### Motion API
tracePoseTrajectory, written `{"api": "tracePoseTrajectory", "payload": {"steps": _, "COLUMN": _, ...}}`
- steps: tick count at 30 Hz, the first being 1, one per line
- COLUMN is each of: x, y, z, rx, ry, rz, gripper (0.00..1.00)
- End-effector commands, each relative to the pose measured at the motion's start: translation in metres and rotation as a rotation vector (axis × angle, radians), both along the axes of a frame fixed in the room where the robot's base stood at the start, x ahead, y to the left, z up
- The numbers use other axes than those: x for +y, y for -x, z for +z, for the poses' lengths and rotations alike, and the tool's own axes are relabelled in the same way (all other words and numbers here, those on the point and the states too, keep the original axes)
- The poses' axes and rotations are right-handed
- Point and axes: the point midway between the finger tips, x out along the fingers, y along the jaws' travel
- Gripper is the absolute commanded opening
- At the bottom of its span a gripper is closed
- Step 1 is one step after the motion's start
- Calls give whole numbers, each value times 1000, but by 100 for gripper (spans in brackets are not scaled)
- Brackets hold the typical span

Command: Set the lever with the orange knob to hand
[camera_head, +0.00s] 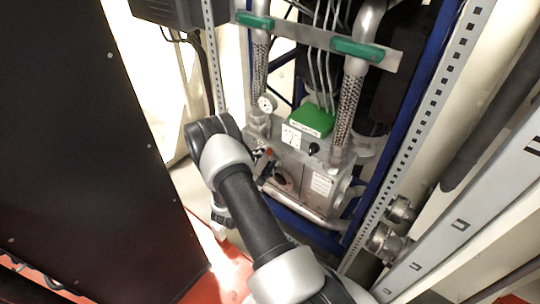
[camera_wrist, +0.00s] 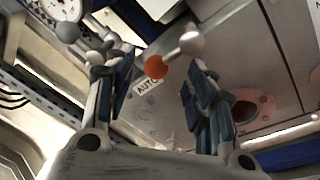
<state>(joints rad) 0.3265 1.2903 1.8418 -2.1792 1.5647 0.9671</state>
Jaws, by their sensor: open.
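The orange knob (camera_wrist: 156,67) shows in the wrist view between the two fingers of my gripper (camera_wrist: 148,58), beyond their blue pads. The fingers are spread apart, and I see no finger closed on the knob. A label reading AUTO (camera_wrist: 147,86) is on the grey panel right by the knob. In the head view the lever with the orange knob (camera_head: 267,156) is small, on the front of the grey metal unit (camera_head: 315,182), just right of my arm. My gripper is mostly hidden there. The lever's shaft and any hand label cannot be made out clearly.
A round gauge (camera_head: 266,103), a green box (camera_head: 312,122) and a black knob (camera_head: 314,149) are on the unit. A dark cabinet (camera_head: 90,150) stands left, a perforated rail (camera_head: 420,130) right.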

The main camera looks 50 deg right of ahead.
Motion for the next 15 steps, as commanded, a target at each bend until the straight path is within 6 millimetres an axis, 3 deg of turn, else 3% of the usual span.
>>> {"api": "tracePoseTrajectory", "payload": {"steps": 6, "x": -30, "y": -8, "z": -1, "rx": -2, "ry": 1, "rz": -2, "gripper": 50}}
{"api": "tracePoseTrajectory", "payload": {"steps": 15, "x": -38, "y": -11, "z": 1, "rx": 1, "ry": 1, "rz": 1, "gripper": 50}}
